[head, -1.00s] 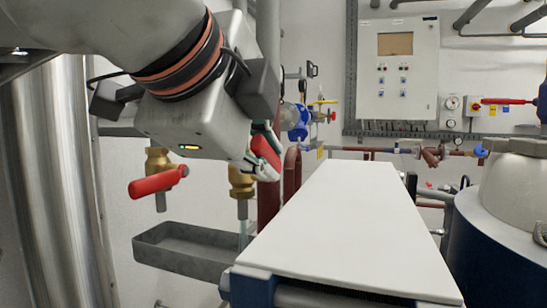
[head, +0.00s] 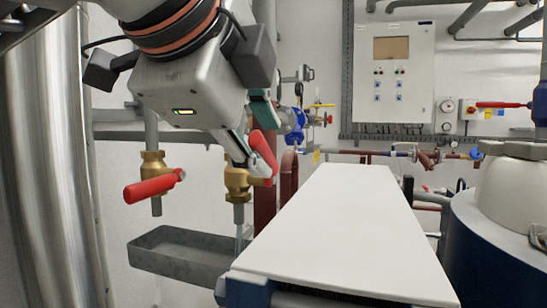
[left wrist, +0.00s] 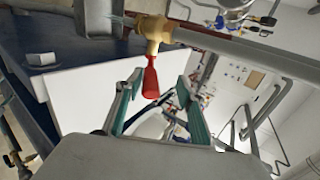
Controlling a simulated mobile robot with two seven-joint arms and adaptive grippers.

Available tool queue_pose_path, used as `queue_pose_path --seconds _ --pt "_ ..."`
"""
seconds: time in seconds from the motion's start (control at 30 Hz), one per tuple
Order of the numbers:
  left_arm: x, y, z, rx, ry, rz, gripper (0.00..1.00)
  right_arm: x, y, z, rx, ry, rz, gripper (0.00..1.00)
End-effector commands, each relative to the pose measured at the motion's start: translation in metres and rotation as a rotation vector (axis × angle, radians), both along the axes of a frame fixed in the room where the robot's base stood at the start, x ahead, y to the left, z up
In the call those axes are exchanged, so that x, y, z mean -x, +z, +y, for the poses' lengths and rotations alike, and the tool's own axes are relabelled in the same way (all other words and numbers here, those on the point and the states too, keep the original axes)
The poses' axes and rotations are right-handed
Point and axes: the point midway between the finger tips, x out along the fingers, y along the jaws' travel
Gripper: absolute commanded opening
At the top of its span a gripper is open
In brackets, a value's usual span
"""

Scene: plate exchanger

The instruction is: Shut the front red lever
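A brass valve (head: 238,182) with a red lever (head: 263,152) stands beside the white plate; the lever slants up from the valve. My left gripper (head: 260,143) is at this lever, with its fingers apart. In the left wrist view, the red lever (left wrist: 151,80) hangs from the brass valve (left wrist: 154,30) in the gap between the open fingers of my left gripper (left wrist: 160,78). Whether a finger touches it is unclear. A second brass valve (head: 152,165) with a red lever (head: 148,188) lying sideways is further left. My right gripper is out of view.
A grey trough (head: 175,258) lies below the valves, with a pale streak under the right spout. The long white plate (head: 335,235) runs beside them. A blue and beige vessel (head: 475,240) stands right; a control box (head: 394,75) hangs on the back wall.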

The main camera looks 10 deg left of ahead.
Motion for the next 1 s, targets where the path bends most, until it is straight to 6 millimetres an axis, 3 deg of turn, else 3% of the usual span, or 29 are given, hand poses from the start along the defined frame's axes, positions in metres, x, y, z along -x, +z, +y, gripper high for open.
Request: queue_pose_path --seconds 0.03,0.1,0.3,1.0 --pt "0.0 0.017 0.0 0.009 0.001 -0.014 0.34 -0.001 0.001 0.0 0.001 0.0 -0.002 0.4" --pt "0.001 0.032 0.0 0.01 0.0 -0.016 0.34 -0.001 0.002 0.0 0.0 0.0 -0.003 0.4" --pt "0.001 0.062 0.0 0.007 -0.001 -0.014 0.34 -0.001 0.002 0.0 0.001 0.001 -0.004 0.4" --pt "0.004 0.081 0.001 0.005 -0.001 -0.016 0.34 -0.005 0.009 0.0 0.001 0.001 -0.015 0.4"
